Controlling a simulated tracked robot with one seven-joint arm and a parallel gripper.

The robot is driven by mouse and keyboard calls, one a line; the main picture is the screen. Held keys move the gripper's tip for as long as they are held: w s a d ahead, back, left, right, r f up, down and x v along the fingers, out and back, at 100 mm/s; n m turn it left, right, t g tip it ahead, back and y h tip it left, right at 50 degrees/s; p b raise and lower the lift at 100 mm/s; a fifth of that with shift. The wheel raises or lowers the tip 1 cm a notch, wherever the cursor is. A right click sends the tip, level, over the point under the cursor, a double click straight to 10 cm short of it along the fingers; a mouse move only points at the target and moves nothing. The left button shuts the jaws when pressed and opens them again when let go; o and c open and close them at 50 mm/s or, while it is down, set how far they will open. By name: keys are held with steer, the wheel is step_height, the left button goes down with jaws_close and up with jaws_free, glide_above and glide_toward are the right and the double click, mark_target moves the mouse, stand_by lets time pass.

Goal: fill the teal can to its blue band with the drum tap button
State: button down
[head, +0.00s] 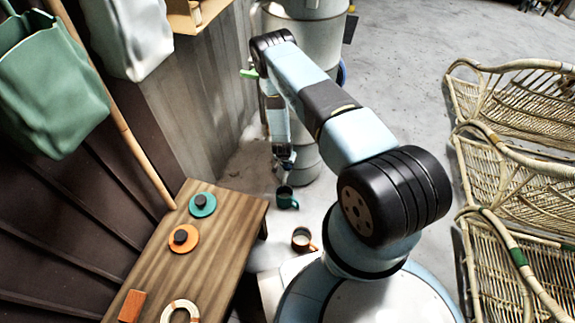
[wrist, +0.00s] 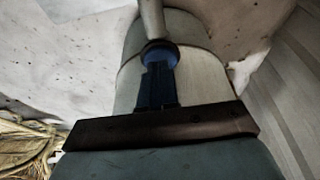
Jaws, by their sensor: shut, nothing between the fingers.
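The teal can (head: 286,197) stands upright on the floor in the head view, just in front of the foot of the pale drum (head: 318,38). Its inside is dark; I cannot make out its blue band or any water level. My gripper (head: 285,163) hangs downward by the drum's lower side, just above and behind the can. In the wrist view my gripper's dark crossbar is low, with narrow dark blue shut fingers (wrist: 157,88) ahead of it. Their tips are near a dark round piece and a pale pipe (wrist: 151,18). I cannot tell whether they touch, or which part is the tap button.
A dark can with an orange handle (head: 302,240) stands on the floor near my base. Rattan chairs (head: 510,190) stand right. A ribbed wall is beside the drum.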

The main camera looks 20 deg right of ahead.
steer(key=shift+v, duration=2.4)
steer(key=shift+w, duration=0.15)
